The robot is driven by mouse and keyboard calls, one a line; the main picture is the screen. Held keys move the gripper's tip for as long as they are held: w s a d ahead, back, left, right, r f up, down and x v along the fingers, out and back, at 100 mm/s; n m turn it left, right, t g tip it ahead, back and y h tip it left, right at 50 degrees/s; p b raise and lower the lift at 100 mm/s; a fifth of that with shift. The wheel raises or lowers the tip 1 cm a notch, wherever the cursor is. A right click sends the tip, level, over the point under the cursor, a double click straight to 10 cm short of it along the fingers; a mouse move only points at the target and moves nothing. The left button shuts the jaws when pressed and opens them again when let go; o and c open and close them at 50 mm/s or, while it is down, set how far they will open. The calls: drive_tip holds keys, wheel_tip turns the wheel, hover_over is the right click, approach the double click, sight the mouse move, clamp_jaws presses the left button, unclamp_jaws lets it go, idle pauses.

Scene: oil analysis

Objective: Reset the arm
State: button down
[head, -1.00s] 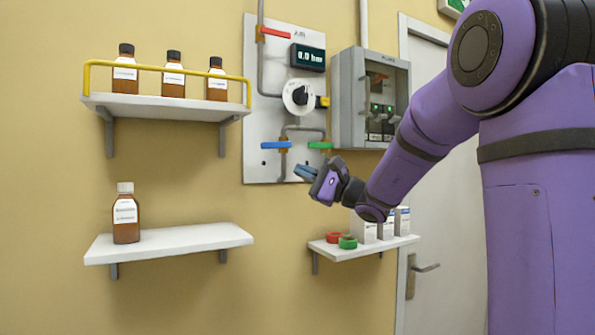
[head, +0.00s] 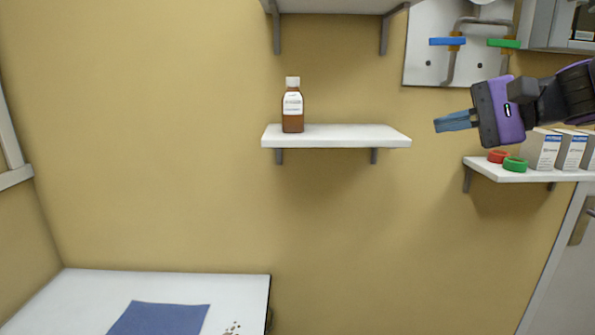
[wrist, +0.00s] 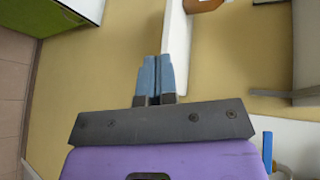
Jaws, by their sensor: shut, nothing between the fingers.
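My gripper (head: 456,122) is at the right of the head view, in front of the wall. Its blue fingers point left and are together and empty. The wrist view also shows the shut fingers (wrist: 157,76) side by side with nothing between them. My purple arm reaches in from the right edge of the head view.
A brown bottle with a white cap (head: 292,108) stands on a white shelf (head: 350,137) left of my gripper. Below my gripper, a right shelf (head: 507,177) holds red and green rings (head: 514,163) and white boxes (head: 544,149). A white table (head: 70,287) is at lower left.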

drive_tip(key=s+d+f+n+h, duration=0.3)
drive_tip(key=s+f+h, duration=0.2)
drive_tip(key=s, duration=0.3)
drive_tip(key=s+d+f+n+g+h, duration=0.1)
drive_tip(key=s+d+f+n+h, duration=0.2)
drive_tip(key=s+h, duration=0.4)
wheel_tip(320, 180, down, 2)
drive_tip(key=shift+s+d+f+n+h, duration=0.1)
drive_tip(key=shift+s+d+n+h, duration=0.2)
drive_tip(key=shift+s+n, duration=0.55)
drive_tip(key=shift+s, duration=0.15)
